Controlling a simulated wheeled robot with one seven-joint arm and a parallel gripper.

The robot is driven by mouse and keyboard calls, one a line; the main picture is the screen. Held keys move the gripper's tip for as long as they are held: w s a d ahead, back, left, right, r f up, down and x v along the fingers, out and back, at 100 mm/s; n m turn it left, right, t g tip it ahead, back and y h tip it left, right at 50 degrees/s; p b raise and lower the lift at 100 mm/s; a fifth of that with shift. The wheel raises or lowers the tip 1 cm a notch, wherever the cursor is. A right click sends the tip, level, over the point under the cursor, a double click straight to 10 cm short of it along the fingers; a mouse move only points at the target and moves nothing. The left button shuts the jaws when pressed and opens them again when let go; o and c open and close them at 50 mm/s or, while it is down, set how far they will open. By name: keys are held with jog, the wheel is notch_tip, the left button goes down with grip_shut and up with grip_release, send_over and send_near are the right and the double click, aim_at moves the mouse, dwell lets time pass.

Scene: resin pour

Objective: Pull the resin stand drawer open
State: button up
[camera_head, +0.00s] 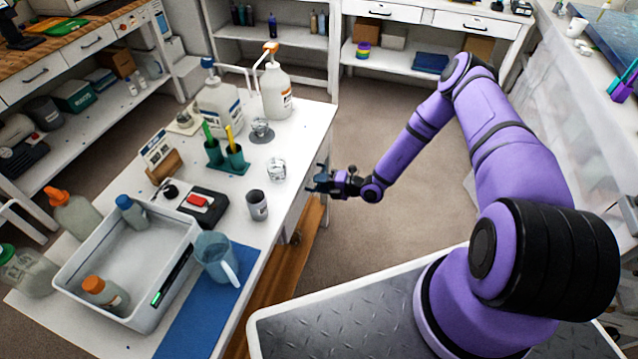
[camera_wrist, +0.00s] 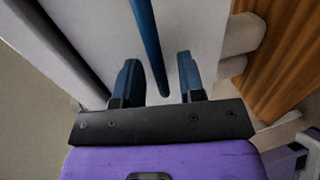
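The resin stand is the white table (camera_head: 300,115) with pump bottles on top. Its side facing my arm is seen steeply from above in the head view, so the drawer is mostly hidden there. In the wrist view a pale drawer front (camera_wrist: 195,25) fills the upper middle, with a long dark blue bar handle (camera_wrist: 148,40) across it. My gripper (camera_head: 320,182) is at the stand's right edge. In the wrist view its two fingers (camera_wrist: 158,78) are open, one on each side of the bar, with visible gaps. Contact with the bar does not show.
Pump bottles (camera_head: 275,90), a clear cup (camera_head: 276,169), a grey cup (camera_head: 257,205) and a jug (camera_head: 216,258) stand on the tabletop near my gripper. A wooden board (camera_head: 275,290) shows low beside the stand. The floor (camera_head: 350,235) right of the stand is clear.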

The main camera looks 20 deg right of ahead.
jog(key=shift+w+a+f, duration=0.1)
jog(key=shift+w+a, duration=0.15)
jog(key=shift+a, duration=0.1)
grip_shut()
jog(key=f+v, duration=0.2)
jog(key=v, duration=1.1)
jog(key=d+f+v, duration=0.1)
jog(key=f+v, duration=0.2)
jog(key=v, duration=1)
jog(key=shift+s+f, duration=0.2)
jog(key=shift+s, duration=0.15)
grip_release()
